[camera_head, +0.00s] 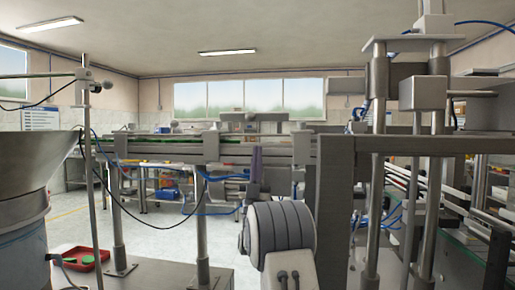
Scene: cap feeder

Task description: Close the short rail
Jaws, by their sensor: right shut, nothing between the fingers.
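A long grey horizontal rail assembly (265,150) crosses the middle of the view, with a green strip (165,139) along its left part. I cannot tell which section is the short rail, or whether it is open or closed. My right gripper (257,163) is shut and empty, upright in front of the rail. I cannot tell whether it touches the rail. My ribbed grey wrist part hides what lies behind and below it. My left gripper is not in view.
A large metal bowl (32,180) stands at the left, with a red tray (80,259) below it. A thin pole (94,170) rises beside the bowl. A machine with vertical columns (378,130) fills the right side. Blue hoses and black cables hang around the rail.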

